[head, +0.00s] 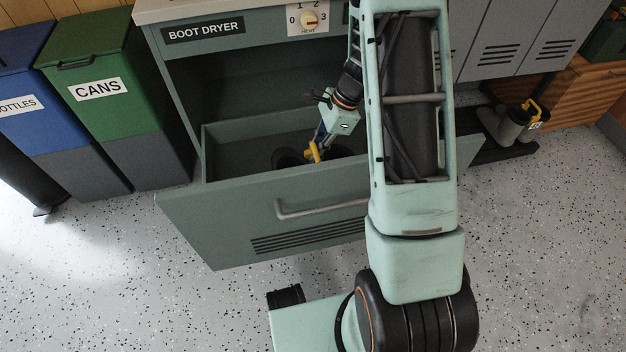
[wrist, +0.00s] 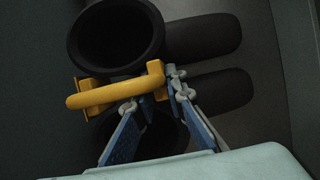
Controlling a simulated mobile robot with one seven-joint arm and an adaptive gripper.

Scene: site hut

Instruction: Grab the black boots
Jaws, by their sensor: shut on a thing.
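The black boots (wrist: 115,72) stand side by side in the open drawer (head: 315,195) of the boot dryer. In the wrist view I see their round openings and their feet pointing right. A yellow clip (wrist: 110,93) bridges the two boots at the shafts. My gripper (wrist: 157,92) is shut on the yellow clip, with one finger on each side of it. In the head view the black boots (head: 288,158) show as dark openings inside the drawer, and my gripper (head: 319,143) reaches down to the clip. The drawer front hides the lower parts of the boots.
The boot dryer cabinet (head: 205,80) rises behind the drawer. A green cans bin (head: 100,60) and a blue bottles bin (head: 25,80) stand left. Grey boots (head: 505,123) with a yellow clip stand on a black tray (head: 500,150) at right. Speckled floor in front is partly clear.

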